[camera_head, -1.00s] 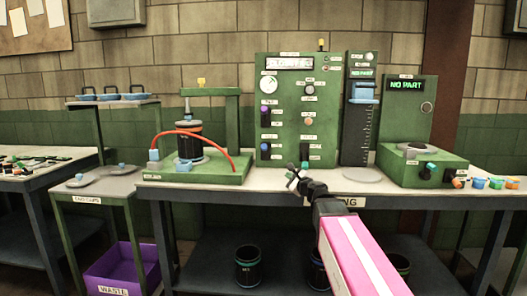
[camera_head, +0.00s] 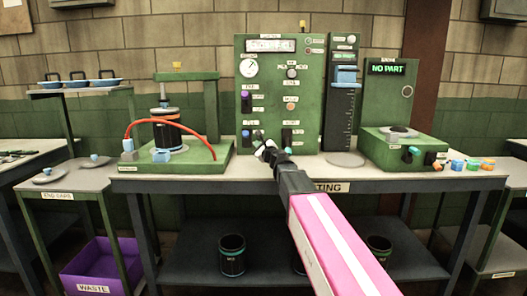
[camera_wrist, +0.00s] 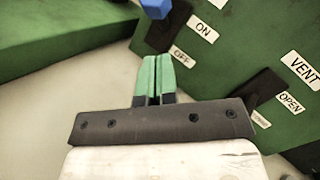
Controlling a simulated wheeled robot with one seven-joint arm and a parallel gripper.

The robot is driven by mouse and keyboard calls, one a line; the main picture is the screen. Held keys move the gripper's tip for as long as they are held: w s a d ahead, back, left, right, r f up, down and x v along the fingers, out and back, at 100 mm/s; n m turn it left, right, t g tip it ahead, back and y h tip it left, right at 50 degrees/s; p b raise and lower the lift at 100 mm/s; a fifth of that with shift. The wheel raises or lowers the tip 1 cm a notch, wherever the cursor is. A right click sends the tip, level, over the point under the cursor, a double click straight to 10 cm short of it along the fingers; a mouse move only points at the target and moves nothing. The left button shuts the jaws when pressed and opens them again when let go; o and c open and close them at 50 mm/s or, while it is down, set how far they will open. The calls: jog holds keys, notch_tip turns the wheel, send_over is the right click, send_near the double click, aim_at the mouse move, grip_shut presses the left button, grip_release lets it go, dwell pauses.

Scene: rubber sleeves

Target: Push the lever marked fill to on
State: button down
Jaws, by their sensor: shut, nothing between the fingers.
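The green control panel (camera_head: 268,112) stands on the bench with several small levers and labels. A blue-tipped lever (camera_head: 246,134) is at its lower left; its blue tip (camera_wrist: 155,9) shows at the top of the wrist view, beside an ON label (camera_wrist: 203,29) with an OFF label (camera_wrist: 181,57) below. The word fill is not readable in either view, so I cannot confirm this lever's name. My gripper (camera_head: 261,146) is shut and empty, just below and right of the lever in the head view. In the wrist view its green fingertips (camera_wrist: 152,60) are below the blue tip, apart from it.
A vent lever slot (camera_wrist: 252,88) marked OPEN lies right of my fingers. A green press stand (camera_head: 212,120) with a red hose (camera_head: 190,136) is at the left. A graduated column (camera_head: 340,110) and a box reading NO PART (camera_head: 388,70) stand to the right.

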aim_at(248, 135)
jog(key=shift+w+a+r, duration=0.45)
jog(key=shift+a+r, duration=0.2)
jog(key=shift+a, duration=0.1)
jog(key=shift+w+a+r, duration=0.4)
jog(key=shift+a+r, duration=0.2)
jog(key=shift+a, duration=0.15)
jog(key=shift+w+a+r, duration=0.25)
jog(key=shift+w+r, duration=0.1)
jog(key=shift+r, duration=0.35)
